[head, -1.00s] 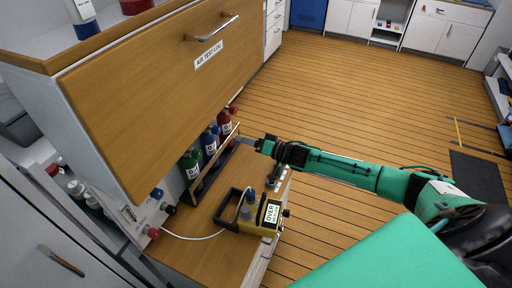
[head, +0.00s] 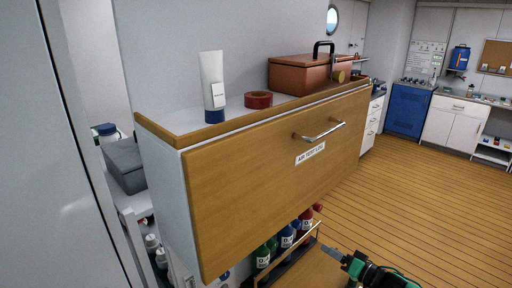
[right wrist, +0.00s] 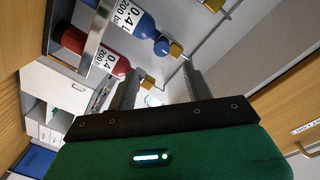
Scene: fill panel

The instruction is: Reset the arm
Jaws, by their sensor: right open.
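My right gripper (head: 343,259) shows at the bottom of the head view, just right of the bottle rack under the wooden cabinet. In the right wrist view its two fingers (right wrist: 160,92) stand apart with nothing between them. Beyond them are a blue bottle (right wrist: 138,22) and a red bottle (right wrist: 88,52), apart from the fingers. Most of my right arm is below the edge of the head view. My left gripper is not in view.
The wooden cabinet front (head: 270,165) with a metal handle overhangs the rack of green, blue and red bottles (head: 287,237). On its top stand a white tube (head: 212,85), a red tape roll (head: 258,99) and a brown box (head: 300,73). The plank floor (head: 430,195) at right is clear.

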